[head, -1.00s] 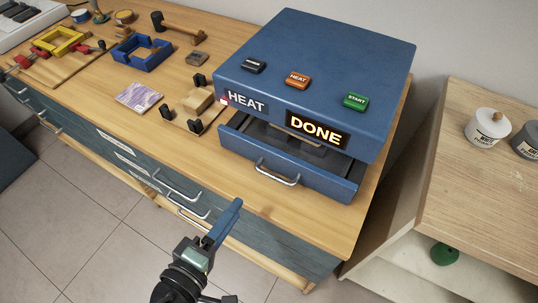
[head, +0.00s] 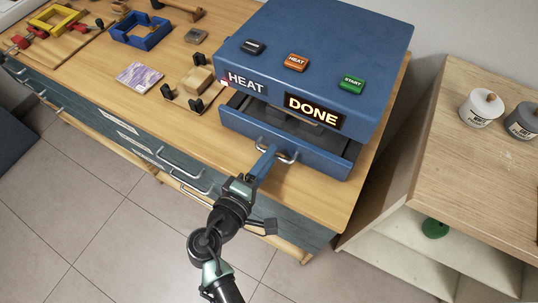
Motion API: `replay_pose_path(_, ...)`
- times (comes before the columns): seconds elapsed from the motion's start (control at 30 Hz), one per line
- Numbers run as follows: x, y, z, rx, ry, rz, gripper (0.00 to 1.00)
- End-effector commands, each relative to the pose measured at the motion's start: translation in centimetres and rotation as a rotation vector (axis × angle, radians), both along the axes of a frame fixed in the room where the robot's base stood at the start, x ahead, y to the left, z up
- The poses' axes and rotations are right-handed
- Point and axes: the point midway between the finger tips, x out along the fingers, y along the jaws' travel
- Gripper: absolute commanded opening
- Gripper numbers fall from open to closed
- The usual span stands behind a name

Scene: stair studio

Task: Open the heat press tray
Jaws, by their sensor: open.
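The heat press (head: 330,45) is a blue box on the wooden workbench, with a lit DONE display (head: 313,110) and a HEAT label on its front. Its tray (head: 325,157) is a blue drawer below the display, standing partly out, with dark shapes inside. The tray's silver handle (head: 288,157) is on its front face. My gripper (head: 268,157) is at the handle's left part and overlaps it in the picture. Its jaws are open; whether they straddle the handle bar cannot be told from this view.
A purple patterned tile (head: 139,77), small black clamps and a wooden block (head: 198,79) lie left of the press. A blue frame (head: 141,30) is farther back. The bench front has drawers with silver handles.

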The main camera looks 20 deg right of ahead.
Motion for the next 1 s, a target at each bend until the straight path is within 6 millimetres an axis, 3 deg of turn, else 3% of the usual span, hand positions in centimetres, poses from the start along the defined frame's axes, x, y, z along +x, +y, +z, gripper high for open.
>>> replay_pose_path(0.37, 0.47, -0.62, -0.16, 0.001, -0.001, 0.000, 0.42)
replay_pose_path(0.63, 0.45, -0.59, -0.16, 0.000, 0.000, 0.000, 0.00)
replay_pose_path(1.0, 0.44, -0.58, -0.16, 0.000, 0.000, 0.000, 0.00)
